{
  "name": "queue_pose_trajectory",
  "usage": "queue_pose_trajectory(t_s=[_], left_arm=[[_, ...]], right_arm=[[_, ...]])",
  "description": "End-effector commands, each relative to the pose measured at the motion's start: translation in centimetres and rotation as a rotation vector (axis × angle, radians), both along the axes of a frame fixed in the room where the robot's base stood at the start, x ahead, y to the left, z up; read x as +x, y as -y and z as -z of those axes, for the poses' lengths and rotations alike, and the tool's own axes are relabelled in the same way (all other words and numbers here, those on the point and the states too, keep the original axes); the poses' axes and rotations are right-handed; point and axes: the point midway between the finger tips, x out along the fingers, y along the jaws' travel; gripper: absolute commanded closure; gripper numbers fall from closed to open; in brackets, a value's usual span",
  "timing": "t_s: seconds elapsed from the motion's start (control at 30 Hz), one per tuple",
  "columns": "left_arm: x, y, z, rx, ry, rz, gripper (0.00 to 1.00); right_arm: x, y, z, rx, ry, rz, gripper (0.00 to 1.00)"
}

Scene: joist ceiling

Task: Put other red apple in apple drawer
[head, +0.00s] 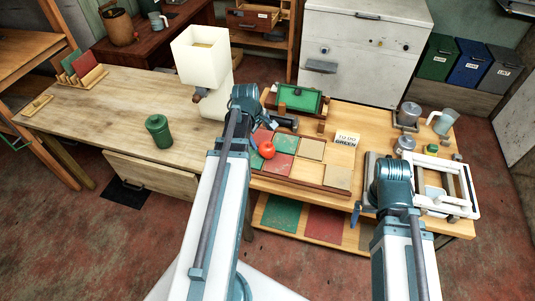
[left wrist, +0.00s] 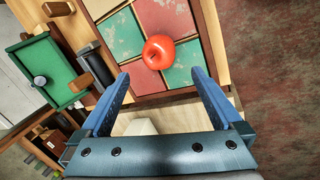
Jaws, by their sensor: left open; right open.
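A red apple (head: 267,150) sits on a board of red and green tiles (head: 285,142) on the wooden bench. It also shows in the left wrist view (left wrist: 159,52), beyond and between my left fingertips, apart from them. My left gripper (left wrist: 161,75) is open and empty; in the head view my arm mostly hides it. My right gripper (head: 360,210) is beside the bench's front right, mostly hidden by my arm. A brown drawer (head: 250,18) with a white label stands out at the back; its label is unreadable. A pale wooden drawer front (head: 150,183) shows under the left table.
A green tray (head: 300,99) is behind the tiles. A small sign (head: 347,138), metal pots (head: 409,113) and a white frame (head: 445,188) are on the right. Red floor lies in front.

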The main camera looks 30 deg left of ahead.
Motion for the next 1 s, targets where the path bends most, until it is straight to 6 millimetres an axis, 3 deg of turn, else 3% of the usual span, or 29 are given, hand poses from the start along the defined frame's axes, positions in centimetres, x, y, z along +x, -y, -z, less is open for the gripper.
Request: queue_pose_trajectory(t_s=[0.03,0.3,0.67,1.0], left_arm=[[0.3,0.0,1.6,0.000,0.000,0.000,0.00],[1.4,0.1,5.2,0.000,0.000,0.000,0.00],[1.7,0.2,5.9,0.000,0.000,0.000,0.00],[2.8,0.7,9.6,0.000,0.000,0.001,0.00]], right_arm=[[0.0,0.0,1.6,0.000,0.000,0.000,0.00],[0.0,0.0,5.2,0.000,0.000,0.000,0.00],[0.0,0.0,5.9,0.000,0.000,0.000,0.00],[0.0,0.0,9.6,0.000,0.000,0.000,0.00]])
